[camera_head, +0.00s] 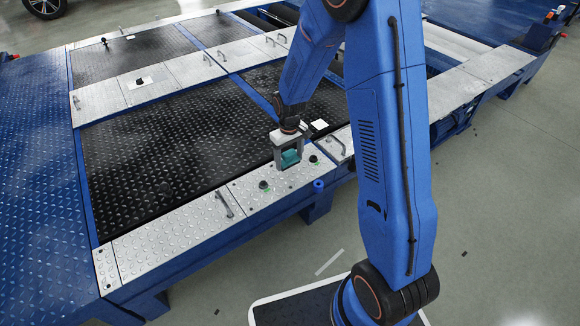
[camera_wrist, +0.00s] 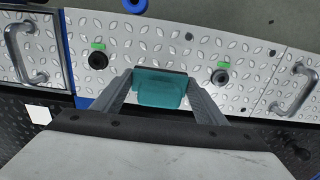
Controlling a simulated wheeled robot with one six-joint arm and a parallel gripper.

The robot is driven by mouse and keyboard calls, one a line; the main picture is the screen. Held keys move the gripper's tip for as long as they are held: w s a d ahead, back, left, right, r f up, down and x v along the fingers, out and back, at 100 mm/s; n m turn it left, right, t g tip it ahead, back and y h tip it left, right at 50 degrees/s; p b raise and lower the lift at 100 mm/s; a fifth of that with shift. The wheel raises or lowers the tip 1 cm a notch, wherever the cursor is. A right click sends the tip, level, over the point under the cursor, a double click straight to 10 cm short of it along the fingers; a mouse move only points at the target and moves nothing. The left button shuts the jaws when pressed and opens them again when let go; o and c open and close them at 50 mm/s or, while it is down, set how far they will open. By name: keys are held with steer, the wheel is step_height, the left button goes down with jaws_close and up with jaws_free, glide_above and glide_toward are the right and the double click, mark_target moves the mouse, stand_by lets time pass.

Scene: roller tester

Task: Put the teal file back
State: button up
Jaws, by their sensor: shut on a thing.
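The teal file (camera_head: 290,158) is between the fingers of my gripper (camera_head: 289,163), which is shut on it. It also shows in the wrist view (camera_wrist: 160,92), where the two fingers of my gripper (camera_wrist: 160,100) reach to its left and right sides. Behind it lies a silver diamond-plate panel (camera_head: 250,197). Whether the file touches the panel or hangs above it I cannot tell. Its lower end is hard to make out.
Two black knobs with green labels, a left one (camera_wrist: 98,60) and a right one (camera_wrist: 220,77), stand on the panel. A blue ring (camera_head: 318,185) sits at the panel's outer edge. Metal handles (camera_head: 224,204) stick up from the plates. Open grey floor (camera_head: 480,200) lies to the right.

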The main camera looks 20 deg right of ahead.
mark_target(289, 166)
steer(key=shift+f, duration=1.9)
steer(key=shift+a+f, duration=0.1)
steer(key=shift+f, duration=0.05)
steer(key=o, duration=1.3)
